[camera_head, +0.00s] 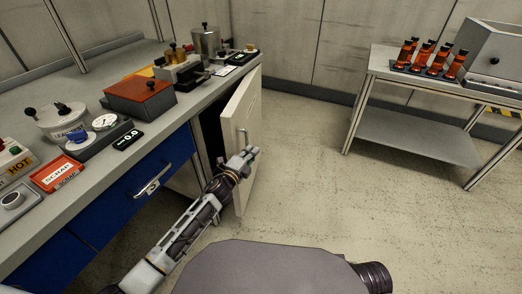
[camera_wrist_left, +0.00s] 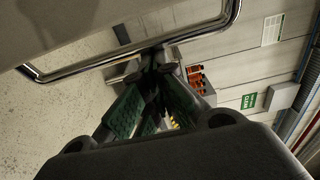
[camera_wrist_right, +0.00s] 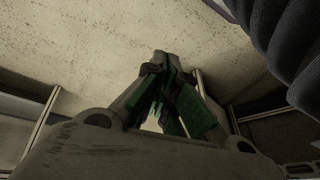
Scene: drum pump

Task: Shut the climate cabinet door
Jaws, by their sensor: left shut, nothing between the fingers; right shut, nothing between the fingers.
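The cabinet door (camera_head: 243,122) is a pale panel below the bench top. It stands ajar, with a dark gap on its left side. A metal bar handle (camera_head: 241,136) is on its outer face. My left gripper (camera_head: 250,153) is shut and empty at the door's outer face, just below the handle. In the left wrist view the chrome handle (camera_wrist_left: 100,64) runs across close to the fingertips (camera_wrist_left: 155,58); I cannot tell whether they touch. My right gripper (camera_wrist_right: 165,65) is shut and empty above the floor, seen only in its own wrist view.
The bench (camera_head: 88,160) holds a red-brown box (camera_head: 140,98), a gauge unit (camera_head: 105,121) and other instruments. Blue drawers (camera_head: 135,180) are below. A side table (camera_head: 420,83) with orange bottles (camera_head: 432,58) stands at the right. The floor (camera_head: 310,180) between is clear.

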